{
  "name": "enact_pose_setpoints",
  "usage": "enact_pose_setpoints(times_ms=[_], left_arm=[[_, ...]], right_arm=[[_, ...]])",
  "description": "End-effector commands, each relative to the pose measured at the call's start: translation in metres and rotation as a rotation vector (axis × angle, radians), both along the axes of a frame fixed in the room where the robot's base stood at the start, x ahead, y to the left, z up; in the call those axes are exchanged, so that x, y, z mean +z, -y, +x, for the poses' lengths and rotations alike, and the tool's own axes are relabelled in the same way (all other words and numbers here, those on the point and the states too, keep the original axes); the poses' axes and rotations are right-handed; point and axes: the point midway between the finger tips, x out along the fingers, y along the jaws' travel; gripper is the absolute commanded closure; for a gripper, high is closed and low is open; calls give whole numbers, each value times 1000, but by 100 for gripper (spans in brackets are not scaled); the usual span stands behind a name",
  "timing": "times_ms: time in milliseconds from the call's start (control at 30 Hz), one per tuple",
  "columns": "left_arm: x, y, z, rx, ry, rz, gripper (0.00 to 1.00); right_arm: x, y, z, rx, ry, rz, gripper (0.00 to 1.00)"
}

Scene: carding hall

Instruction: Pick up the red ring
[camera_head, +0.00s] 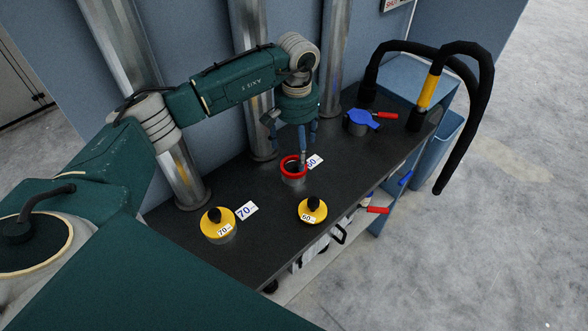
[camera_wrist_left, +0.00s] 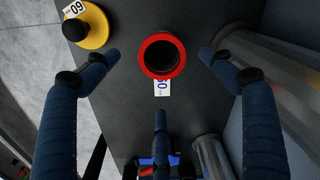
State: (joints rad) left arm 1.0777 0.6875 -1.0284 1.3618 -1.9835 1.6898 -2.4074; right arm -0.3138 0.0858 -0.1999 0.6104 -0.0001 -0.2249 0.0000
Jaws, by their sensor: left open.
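The red ring (camera_head: 283,166) sits on top of a short metal cylinder on the dark bench top (camera_head: 262,190), beside a white card marked 60 (camera_head: 315,161). In the left wrist view the red ring (camera_wrist_left: 144,56) shows from above, around a dark opening. My left gripper (camera_head: 298,141) is open and empty, with its three blue fingers pointing down over the ring. In the left wrist view its fingers (camera_wrist_left: 160,74) are spread around the ring, with gaps between. In the head view one finger partly covers the ring. My right gripper is not in view.
A yellow-topped piece with black knob marked 70 (camera_head: 213,226) and a similar one marked 60 (camera_head: 313,214) stand nearer on the bench. A blue-topped piece (camera_head: 361,118) and black hoses (camera_head: 471,62) are at the far end. Metal pipes (camera_head: 247,75) rise along the back.

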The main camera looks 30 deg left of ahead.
Motion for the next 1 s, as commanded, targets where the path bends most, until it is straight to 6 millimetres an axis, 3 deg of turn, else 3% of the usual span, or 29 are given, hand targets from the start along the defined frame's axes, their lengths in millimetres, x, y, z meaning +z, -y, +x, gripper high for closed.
enact_pose_setpoints(times_ms=[167,400,700,900,1000], left_arm=[[-20,-2,-3,0,-2,0,17],[-53,-2,-6,-1,1,-2,17],[-56,-3,-5,0,3,-1,17],[-56,-3,-5,0,2,-2,57],[-56,-3,-5,0,2,-2,58]], right_arm=[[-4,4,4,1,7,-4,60],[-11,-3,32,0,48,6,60],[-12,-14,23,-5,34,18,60],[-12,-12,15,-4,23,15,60],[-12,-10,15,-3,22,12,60]])
